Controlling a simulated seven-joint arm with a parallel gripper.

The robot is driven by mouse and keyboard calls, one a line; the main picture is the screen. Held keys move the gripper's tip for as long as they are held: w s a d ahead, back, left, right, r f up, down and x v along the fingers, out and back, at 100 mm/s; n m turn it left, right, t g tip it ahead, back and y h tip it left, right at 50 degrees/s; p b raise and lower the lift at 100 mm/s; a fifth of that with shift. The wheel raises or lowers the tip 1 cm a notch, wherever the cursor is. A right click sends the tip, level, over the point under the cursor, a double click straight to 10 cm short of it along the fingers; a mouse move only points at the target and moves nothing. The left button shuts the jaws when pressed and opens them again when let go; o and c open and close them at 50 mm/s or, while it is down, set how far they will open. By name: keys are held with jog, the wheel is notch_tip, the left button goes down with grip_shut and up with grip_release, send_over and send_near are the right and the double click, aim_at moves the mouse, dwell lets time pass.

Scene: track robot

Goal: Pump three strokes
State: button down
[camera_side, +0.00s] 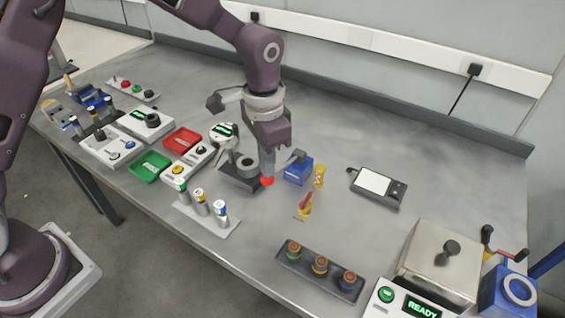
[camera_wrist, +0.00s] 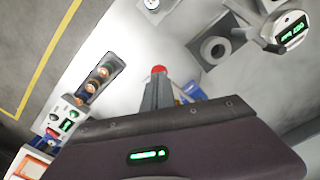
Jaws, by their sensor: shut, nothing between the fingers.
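My gripper (camera_side: 267,172) points down over the middle of the bench, with its fingers together. A red knob (camera_side: 267,181) sits right at the fingertips; I cannot tell whether they touch. In the wrist view the red knob (camera_wrist: 158,69) shows just beyond the tips of my gripper (camera_wrist: 158,82). A small blue unit (camera_side: 298,170) with a grey top part stands just right of the fingers. What the red knob is attached to is hidden, so I cannot tell which unit is the pump.
A dark grey block with a round socket (camera_side: 238,178) stands close left of the fingers. A rack of capped tubes (camera_side: 207,222) is in front. A yellow hourglass-shaped item (camera_side: 320,176) and a black-framed tablet (camera_side: 376,188) are to the right. The back right bench is clear.

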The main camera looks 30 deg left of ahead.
jog(key=shift+f, duration=2.55)
jog(key=shift+r, duration=5.25)
notch_tip(320, 180, up, 3)
send_over(268, 180)
jog(key=w, duration=0.1)
jog(key=shift+a+f, duration=0.2)
jog(key=shift+f, duration=1.35)
jog(key=shift+a+f, duration=0.2)
jog(key=shift+f, duration=1.35)
jog(key=shift+f, duration=3.65)
jog(key=shift+r, duration=5.25)
